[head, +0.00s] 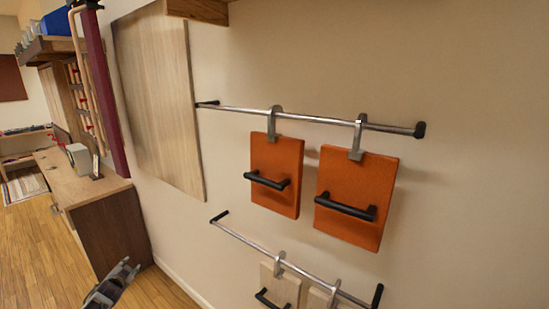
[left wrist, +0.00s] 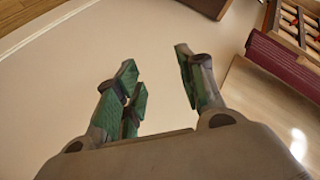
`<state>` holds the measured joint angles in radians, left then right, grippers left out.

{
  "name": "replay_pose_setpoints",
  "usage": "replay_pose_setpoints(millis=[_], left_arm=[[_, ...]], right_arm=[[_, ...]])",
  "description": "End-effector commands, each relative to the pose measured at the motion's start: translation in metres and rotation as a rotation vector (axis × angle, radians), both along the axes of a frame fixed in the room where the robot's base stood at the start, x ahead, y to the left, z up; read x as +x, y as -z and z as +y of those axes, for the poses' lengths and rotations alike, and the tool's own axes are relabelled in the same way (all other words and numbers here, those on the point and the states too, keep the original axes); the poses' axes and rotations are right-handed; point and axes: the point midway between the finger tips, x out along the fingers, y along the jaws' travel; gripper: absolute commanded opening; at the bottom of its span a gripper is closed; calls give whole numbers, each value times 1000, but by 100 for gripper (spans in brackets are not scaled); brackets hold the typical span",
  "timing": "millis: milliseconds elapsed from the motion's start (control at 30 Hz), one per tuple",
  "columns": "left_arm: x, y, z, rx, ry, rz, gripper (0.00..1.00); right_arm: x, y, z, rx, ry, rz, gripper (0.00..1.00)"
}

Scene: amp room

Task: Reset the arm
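My left gripper (head: 126,268) shows at the lower left edge of the head view, low in front of the wall and near the wooden cabinet. In the left wrist view its two green-padded fingers (left wrist: 157,62) are spread apart with nothing between them. The gripper is open and empty. Only its front end shows in the head view; the rest of the left arm is out of the picture. My right gripper is in neither view.
Two orange panels (head: 276,160) with black handles hang by hooks from an upper rail (head: 310,117). Pale panels (head: 283,284) hang from a lower rail (head: 255,246). A wooden cabinet (head: 105,215) and dark red post (head: 103,90) stand left. Open floor (head: 40,255) lies far left.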

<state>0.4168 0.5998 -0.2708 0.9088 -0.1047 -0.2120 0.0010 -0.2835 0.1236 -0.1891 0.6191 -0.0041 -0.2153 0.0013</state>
Motion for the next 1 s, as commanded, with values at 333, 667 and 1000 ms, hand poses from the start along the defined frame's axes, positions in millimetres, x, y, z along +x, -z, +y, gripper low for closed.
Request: replay_pose_setpoints(millis=[333, 667, 1000], left_arm=[[-80, 142, -28, -148, -76, 174, 39], [-174, 255, -69, -251, -131, 333, 39], [-287, 350, -125, -330, -167, 497, 39]], right_arm=[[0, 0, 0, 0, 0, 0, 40], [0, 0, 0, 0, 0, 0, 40], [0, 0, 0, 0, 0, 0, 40]])
